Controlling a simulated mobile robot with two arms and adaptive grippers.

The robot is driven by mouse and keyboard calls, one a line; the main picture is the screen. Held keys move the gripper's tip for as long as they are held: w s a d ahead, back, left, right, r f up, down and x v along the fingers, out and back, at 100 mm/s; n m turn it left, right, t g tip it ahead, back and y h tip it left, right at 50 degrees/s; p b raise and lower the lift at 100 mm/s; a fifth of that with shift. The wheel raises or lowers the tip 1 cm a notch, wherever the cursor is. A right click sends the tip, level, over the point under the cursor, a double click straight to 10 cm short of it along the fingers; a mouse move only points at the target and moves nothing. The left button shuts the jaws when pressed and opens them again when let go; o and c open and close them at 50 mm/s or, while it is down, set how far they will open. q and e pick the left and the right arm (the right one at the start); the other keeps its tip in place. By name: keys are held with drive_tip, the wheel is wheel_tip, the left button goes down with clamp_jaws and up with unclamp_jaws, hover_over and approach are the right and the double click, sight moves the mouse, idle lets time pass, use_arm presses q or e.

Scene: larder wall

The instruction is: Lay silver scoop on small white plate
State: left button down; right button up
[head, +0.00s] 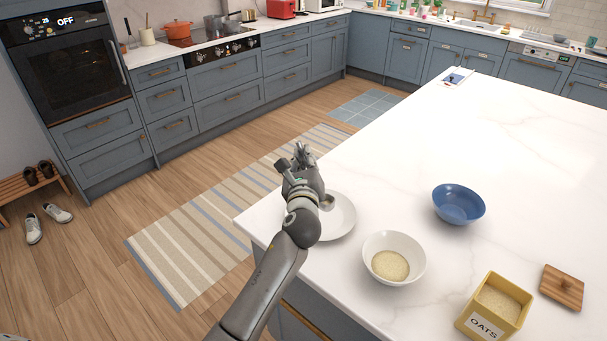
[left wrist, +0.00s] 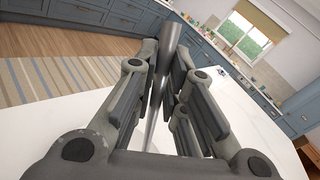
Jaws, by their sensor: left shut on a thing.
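My left gripper (head: 299,160) is over the left edge of the white island, above and beside the small white plate (head: 343,222). It is shut on the silver scoop (head: 328,203); in the head view only a small part of the scoop shows beside my wrist, over the plate. In the left wrist view the scoop's shiny grey shaft (left wrist: 171,40) stands between the two fingers (left wrist: 165,75). My arm and gripper hide the plate's left part. I cannot tell whether the scoop touches the plate. My right gripper is not in view.
A white bowl with oats (head: 394,243) stands close to the plate's right. A blue bowl (head: 458,204), a yellow oats box (head: 494,306) and a wooden lid (head: 562,287) stand farther right.

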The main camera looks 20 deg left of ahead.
use_arm(q)
wheel_tip(320, 180, down, 7)
drive_tip(key=w+a+b, duration=0.1)
drive_tip(key=w, duration=0.1)
drive_tip(key=shift+w+a, duration=0.2)
drive_tip(key=shift+w, duration=0.15)
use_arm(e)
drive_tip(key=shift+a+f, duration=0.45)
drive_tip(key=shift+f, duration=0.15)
use_arm(q)
drive_tip(key=shift+f, duration=0.1)
drive_tip(key=c, duration=1.5)
unclamp_jaws()
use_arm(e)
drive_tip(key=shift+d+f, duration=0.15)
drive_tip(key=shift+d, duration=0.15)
